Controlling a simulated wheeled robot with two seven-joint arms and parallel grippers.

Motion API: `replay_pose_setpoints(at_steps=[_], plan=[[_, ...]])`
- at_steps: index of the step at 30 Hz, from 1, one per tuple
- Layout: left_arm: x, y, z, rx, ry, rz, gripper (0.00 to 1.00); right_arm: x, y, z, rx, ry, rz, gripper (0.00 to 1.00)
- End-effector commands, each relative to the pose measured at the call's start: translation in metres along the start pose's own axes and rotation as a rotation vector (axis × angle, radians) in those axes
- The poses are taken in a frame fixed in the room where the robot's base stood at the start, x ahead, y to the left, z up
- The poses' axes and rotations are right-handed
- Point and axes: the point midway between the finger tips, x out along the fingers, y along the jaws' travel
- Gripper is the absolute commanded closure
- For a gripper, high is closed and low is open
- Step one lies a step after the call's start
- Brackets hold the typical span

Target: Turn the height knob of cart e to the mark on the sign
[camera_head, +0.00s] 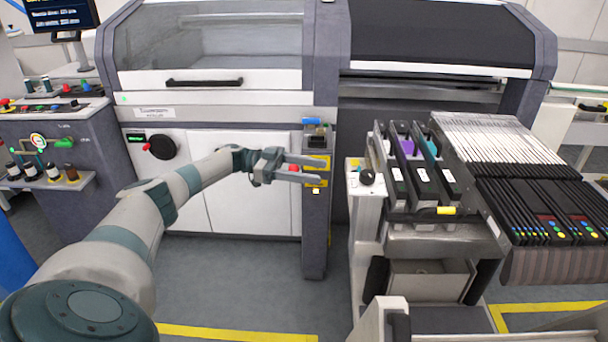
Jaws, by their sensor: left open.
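A black round knob (367,177) sits on top of the white left-hand post of a feeder cart (420,241) on the right. Its pointer and scale are too small to read. No letter on the cart can be read, so I cannot tell whether it is cart e. Yellow labels (316,184) are on the grey machine post, partly behind my left gripper; their text is too small to read. My left gripper (320,168) is open and empty, in front of that post and to the left of the knob, apart from it. My right gripper is not in view.
The cart carries several black feeders (399,172) and a slanted rack of strips (497,138). A large grey and white machine (240,187) stands behind. A side shelf with bottles (52,172) is at the left. Grey floor with yellow lines (238,332) lies open in front.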

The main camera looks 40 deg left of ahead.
Motion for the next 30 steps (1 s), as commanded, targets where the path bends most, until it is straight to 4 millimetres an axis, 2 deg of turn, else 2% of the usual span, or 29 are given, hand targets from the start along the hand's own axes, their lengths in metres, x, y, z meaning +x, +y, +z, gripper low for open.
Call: replay_pose_setpoints(at_steps=[3,8,30], plan=[[-0.013,-0.001,0.001,0.001,0.000,-0.001,0.47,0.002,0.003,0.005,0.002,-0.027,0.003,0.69],[-0.021,0.000,0.001,0.000,-0.001,0.000,0.47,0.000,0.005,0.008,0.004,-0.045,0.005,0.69],[-0.021,0.000,0.001,0.000,-0.001,0.001,0.47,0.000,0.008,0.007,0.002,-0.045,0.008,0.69]])
